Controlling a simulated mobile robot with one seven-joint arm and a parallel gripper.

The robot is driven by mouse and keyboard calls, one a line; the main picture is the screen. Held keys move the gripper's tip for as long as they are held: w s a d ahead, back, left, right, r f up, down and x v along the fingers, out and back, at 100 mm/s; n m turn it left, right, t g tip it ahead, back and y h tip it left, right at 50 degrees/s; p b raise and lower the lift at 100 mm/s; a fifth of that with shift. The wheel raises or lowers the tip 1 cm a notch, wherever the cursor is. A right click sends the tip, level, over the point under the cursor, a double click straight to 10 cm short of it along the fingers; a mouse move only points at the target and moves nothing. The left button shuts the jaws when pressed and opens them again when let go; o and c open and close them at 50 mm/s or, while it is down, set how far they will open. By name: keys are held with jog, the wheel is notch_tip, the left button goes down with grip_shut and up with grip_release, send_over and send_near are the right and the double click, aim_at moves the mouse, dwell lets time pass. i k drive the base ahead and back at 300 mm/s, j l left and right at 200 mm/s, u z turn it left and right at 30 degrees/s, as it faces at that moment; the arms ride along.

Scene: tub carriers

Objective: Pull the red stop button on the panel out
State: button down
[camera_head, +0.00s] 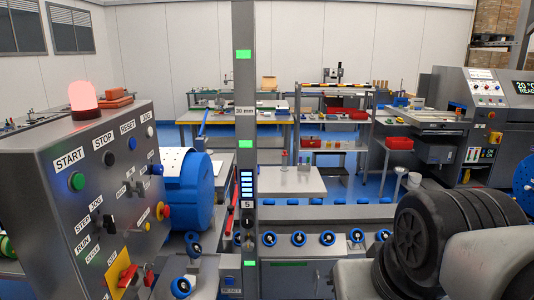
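The grey control panel (100,190) stands at the left and faces right at an angle. A dark button (107,158) sits under the STOP label, and a green button (77,181) under START. A yellow and red rotary handle (123,275) is near the panel's bottom. My gripper is not in view.
A red lamp (83,98) glows on top of the panel. A grey post (244,120) rises right of the panel, beside a blue round housing (190,190). Dark ribbed rounded shapes (450,235) fill the lower right. A bench with several blue knobs crosses the lower middle.

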aim_at(165, 211)
jog(key=u, duration=1.4)
